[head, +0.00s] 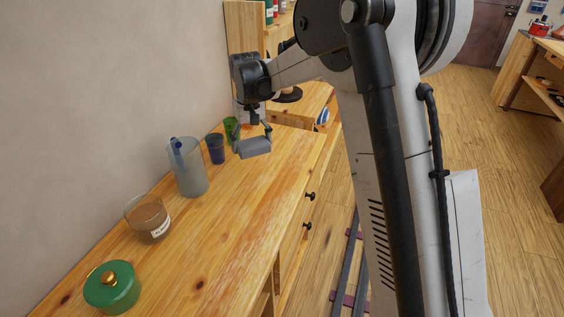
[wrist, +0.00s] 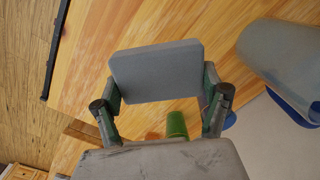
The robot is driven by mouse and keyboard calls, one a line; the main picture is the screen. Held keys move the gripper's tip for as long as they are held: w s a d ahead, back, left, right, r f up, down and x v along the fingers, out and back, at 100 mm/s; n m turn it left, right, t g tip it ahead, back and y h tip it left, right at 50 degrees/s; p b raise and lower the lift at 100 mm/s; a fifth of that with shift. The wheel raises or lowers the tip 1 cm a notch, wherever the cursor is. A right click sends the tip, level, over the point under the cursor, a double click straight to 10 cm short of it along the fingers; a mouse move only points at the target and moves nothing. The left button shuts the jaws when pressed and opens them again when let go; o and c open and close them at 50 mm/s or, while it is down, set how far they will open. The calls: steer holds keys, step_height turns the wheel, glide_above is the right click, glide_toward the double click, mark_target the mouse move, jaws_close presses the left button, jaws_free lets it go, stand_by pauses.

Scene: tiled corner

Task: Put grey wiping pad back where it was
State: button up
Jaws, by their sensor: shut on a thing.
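The grey wiping pad (wrist: 157,72) is a flat grey block with rounded corners. It is held between the two fingers of my gripper (wrist: 160,85) in the wrist view. In the head view my gripper (head: 250,138) points down over the wooden counter (head: 240,215), with the pad (head: 254,147) at its tips. The pad appears to be above the counter top, but I cannot tell the exact gap.
A translucent pitcher (head: 190,170), a blue cup (head: 215,149) and a green cup (head: 231,128) stand along the wall near the pad. A labelled glass jar (head: 147,218) and a green lidded pot (head: 112,288) stand nearer. The counter's front half is clear.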

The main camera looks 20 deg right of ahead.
glide_above(278, 161)
step_height(278, 161, down, 6)
steer(key=shift+s+f, duration=0.15)
steer(key=shift+f, duration=2.05)
steer(key=shift+f, duration=0.15)
steer(key=o, duration=1.2)
steer(key=shift+c, duration=0.2)
steer(key=shift+o, duration=0.2)
